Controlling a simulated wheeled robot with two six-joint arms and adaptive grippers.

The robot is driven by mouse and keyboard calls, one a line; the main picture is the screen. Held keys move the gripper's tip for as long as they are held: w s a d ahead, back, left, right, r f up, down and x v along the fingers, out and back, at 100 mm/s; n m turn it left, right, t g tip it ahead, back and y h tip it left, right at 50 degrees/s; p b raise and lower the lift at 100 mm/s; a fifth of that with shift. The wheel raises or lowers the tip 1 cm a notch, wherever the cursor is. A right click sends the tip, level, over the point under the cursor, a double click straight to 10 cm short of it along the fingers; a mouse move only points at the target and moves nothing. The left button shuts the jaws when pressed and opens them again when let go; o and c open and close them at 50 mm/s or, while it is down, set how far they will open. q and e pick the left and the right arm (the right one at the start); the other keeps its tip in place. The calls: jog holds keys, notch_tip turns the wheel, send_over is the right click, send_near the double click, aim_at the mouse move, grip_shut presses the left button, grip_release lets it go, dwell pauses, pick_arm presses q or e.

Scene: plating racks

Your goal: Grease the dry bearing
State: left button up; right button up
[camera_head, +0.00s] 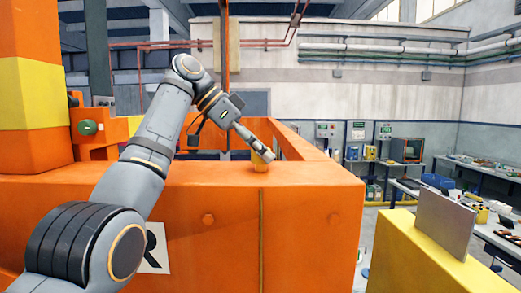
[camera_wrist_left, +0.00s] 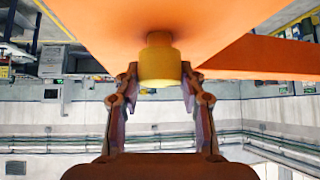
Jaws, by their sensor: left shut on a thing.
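In the left wrist view the yellow cap (camera_wrist_left: 159,68) sits on a narrower orange neck against the orange surface. My left gripper (camera_head: 266,154) reaches over the frame from the left and is shut on the yellow cap. Its two fingers (camera_wrist_left: 160,82) lie on either side of the cap in the left wrist view. I cannot make out which part is the dry bearing. My right gripper is not in view.
An orange block with a round green part (camera_head: 88,128) stands at the left by an orange and yellow column (camera_head: 30,95). A yellow block (camera_head: 415,250) with a grey panel (camera_head: 444,222) is at right. Workbenches (camera_head: 490,175) and shelves line the back right.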

pick_arm(q)
jog(key=o, duration=1.2)
